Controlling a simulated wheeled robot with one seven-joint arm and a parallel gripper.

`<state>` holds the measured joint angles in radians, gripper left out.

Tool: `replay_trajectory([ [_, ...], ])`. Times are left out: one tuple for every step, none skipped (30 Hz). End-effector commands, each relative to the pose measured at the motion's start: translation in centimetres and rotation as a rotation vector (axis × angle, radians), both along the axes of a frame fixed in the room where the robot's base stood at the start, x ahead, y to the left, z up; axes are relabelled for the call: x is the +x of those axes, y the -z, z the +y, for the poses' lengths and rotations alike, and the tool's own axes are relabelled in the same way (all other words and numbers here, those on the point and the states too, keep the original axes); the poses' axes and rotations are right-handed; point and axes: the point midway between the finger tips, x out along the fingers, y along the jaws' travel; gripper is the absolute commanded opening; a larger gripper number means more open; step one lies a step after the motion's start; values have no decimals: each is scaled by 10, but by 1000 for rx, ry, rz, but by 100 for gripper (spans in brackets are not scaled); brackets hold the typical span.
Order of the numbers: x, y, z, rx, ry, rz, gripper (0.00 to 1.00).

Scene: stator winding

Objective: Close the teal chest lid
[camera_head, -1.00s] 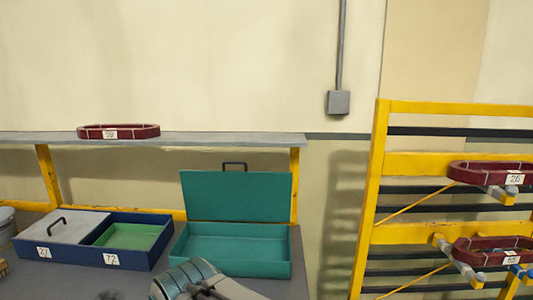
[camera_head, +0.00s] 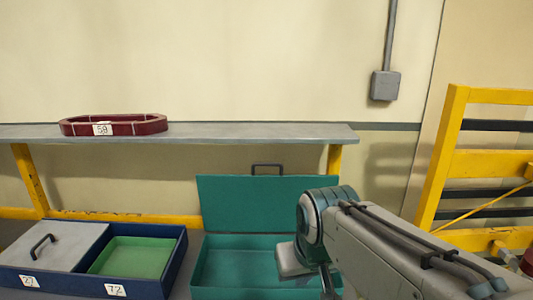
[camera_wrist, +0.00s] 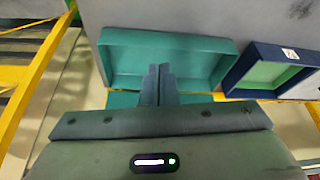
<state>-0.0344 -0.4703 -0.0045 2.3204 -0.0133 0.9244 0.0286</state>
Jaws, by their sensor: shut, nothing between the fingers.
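The teal chest (camera_head: 230,265) stands on the worktop with its inside empty where I can see it. Its lid (camera_head: 245,200) is open and stands upright at the back, with a dark handle (camera_head: 267,168) on its top edge. My arm covers the right part of the chest and lid in the head view. In the wrist view my gripper (camera_wrist: 158,70) is shut and empty, its fingers in front of the chest's open box (camera_wrist: 205,56). Part of the teal lid (camera_wrist: 122,99) shows beside the fingers; my gripper body hides much of it. I cannot tell whether they touch.
A blue box (camera_head: 178,262) with a green compartment and a grey handled lid stands left of the chest. A grey shelf (camera_head: 250,133) with a dark red coil (camera_head: 85,125) runs above. A yellow rack (camera_head: 440,160) stands at the right.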

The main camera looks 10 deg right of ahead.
Motion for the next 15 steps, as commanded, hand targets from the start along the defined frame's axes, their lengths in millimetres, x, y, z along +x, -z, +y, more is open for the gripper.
replay_trajectory([
  [21, -13, -2, 1, 14, -10, 0],
  [32, -20, -3, 1, 22, -17, 0],
  [47, -30, -5, 1, 34, -26, 0],
  [58, -37, -6, 2, 43, -31, 0],
  [69, -44, -7, 2, 51, -37, 0],
  [84, -52, -8, 2, 60, -47, 0],
  [95, -58, -8, 3, 68, -53, 0],
  [106, -64, -8, 2, 74, -59, 0],
  [120, -72, -8, 2, 81, -68, 0],
  [131, -77, -8, 0, 86, -74, 0],
  [142, -82, -7, 0, 91, -82, 0],
  [157, -89, -6, 0, 98, -92, 0],
  [168, -94, -6, -1, 102, -98, 0],
  [178, -98, -5, -2, 108, -104, 0],
  [192, -104, -3, -1, 114, -114, 0],
])
